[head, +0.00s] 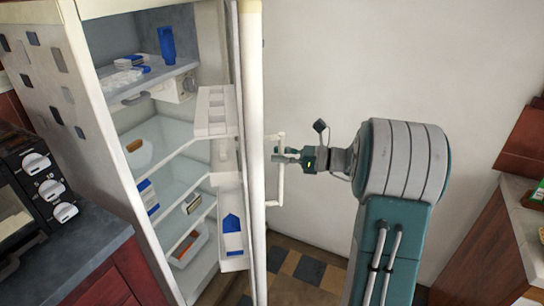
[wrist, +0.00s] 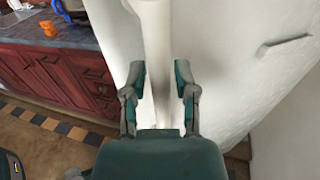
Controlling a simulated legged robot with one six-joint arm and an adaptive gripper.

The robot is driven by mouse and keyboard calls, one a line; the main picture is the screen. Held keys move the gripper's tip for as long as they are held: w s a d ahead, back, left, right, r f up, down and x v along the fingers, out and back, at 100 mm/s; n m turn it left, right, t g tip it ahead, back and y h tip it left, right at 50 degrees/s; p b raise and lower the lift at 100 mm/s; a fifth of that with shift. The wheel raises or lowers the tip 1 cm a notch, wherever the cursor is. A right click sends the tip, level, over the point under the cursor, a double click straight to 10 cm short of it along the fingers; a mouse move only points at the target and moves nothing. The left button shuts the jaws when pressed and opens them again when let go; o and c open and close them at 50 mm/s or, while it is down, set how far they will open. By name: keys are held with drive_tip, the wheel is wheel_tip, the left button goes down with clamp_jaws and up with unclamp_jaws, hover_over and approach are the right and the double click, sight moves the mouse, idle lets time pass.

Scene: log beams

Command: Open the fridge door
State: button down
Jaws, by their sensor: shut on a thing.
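The fridge (head: 100,150) stands at the left in the head view with its door (head: 251,80) swung wide open, seen nearly edge-on. Its shelves and door racks are exposed. The white door handle (head: 281,185) is a vertical bar on the door's outer side. My gripper (head: 287,156) is at the upper part of this handle, shut on it. In the wrist view, the white handle bar (wrist: 157,50) runs between the two fingers of my gripper (wrist: 159,85). The exact finger contact is hard to see.
A black oven (head: 35,180) sits on a dark counter (head: 70,260) left of the fridge. A wooden counter (head: 490,255) stands at the right. A white wall (head: 330,70) is behind the arm. Tiled floor (head: 308,268) shows below the handle.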

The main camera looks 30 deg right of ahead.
drive_tip(key=d, duration=0.2)
drive_tip(key=shift+s+d, duration=0.25)
drive_tip(key=shift+d, duration=0.15)
drive_tip(key=c, duration=0.5)
unclamp_jaws()
drive_tip(key=shift+a, duration=0.1)
drive_tip(key=v, duration=1.2)
drive_tip(key=shift+f, duration=0.1)
